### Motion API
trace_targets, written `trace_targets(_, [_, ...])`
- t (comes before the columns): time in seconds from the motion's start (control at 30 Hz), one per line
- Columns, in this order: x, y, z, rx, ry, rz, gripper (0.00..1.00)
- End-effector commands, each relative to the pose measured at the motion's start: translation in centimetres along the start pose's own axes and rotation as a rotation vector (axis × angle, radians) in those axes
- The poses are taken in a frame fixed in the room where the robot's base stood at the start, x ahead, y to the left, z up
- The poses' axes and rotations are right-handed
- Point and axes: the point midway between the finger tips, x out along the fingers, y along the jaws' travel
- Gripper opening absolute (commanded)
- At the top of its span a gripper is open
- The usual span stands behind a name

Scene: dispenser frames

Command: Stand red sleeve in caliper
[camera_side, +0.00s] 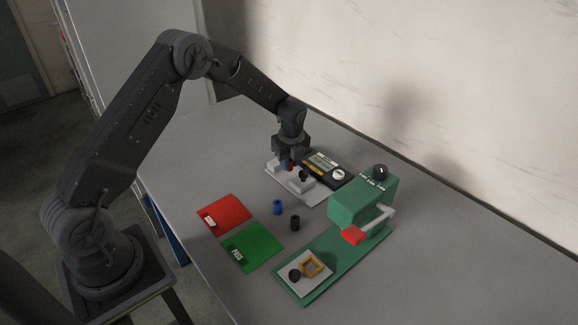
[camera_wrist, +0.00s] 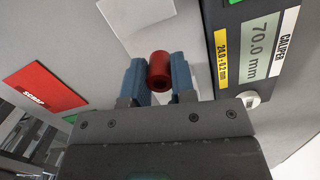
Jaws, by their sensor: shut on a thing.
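The red sleeve (camera_wrist: 159,72) is a short red cylinder with a dark hole, seen between my fingers in the wrist view. My gripper (camera_wrist: 158,84) is shut on it, with a blue-grey finger on each side. In the side view my gripper (camera_side: 289,164) is over the left part of the caliper's white plate, and only a bit of red sleeve (camera_side: 291,168) shows. The caliper (camera_side: 321,163) has a dark body whose display reads 70.0 mm in the wrist view (camera_wrist: 254,48). Whether the sleeve touches the plate is hard to tell.
A red SCRAP mat (camera_side: 228,209) and a green PASS mat (camera_side: 258,243) lie nearer the front. A blue sleeve (camera_side: 278,207) and a black sleeve (camera_side: 295,222) stand beside them. A green press-like device (camera_side: 362,205) with a long base stands at the right.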

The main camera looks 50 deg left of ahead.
Motion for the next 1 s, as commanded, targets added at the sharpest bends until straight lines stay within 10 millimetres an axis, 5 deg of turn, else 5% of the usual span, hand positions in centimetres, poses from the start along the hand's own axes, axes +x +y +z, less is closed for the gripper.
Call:
trace_targets(0.13, [1.9, 0.0, -0.2, 0.000, 0.000, 0.001, 0.02])
trace_targets(0.5, [2.3, 0.0, -0.2, 0.000, 0.000, 0.001, 0.02])
trace_targets(0.53, [2.2, 0.0, -0.2, 0.000, 0.000, 0.000, 0.27])
trace_targets(0.7, [2.2, 0.0, -0.2, 0.000, 0.000, 0.000, 0.43])
trace_targets(1.0, [2.1, 0.0, -0.2, 0.000, 0.000, 0.000, 0.49])
